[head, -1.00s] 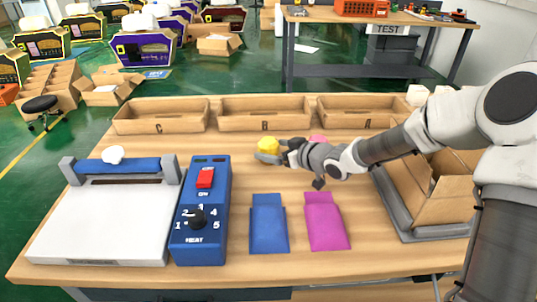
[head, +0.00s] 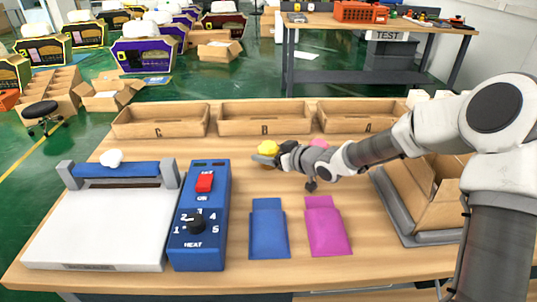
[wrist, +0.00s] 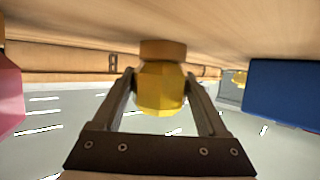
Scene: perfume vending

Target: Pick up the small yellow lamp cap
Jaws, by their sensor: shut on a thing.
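The small yellow lamp cap (head: 268,147) is a faceted yellow piece over the table, in front of bin B. In the wrist view the yellow cap (wrist: 160,88) sits between both fingers, with a brown round part at one end. My gripper (wrist: 160,92) is shut on it, one finger on each side. In the head view my gripper (head: 270,157) reaches in from the right and hides part of the cap. I cannot tell whether the cap touches the table.
Cardboard bins C (head: 160,121), B (head: 264,118) and A (head: 360,114) line the back. A pink thing (head: 319,143) is partly hidden behind my arm. A blue heat control box (head: 199,230), white sealer (head: 100,230), blue pouch (head: 269,230) and magenta pouch (head: 325,228) lie in front.

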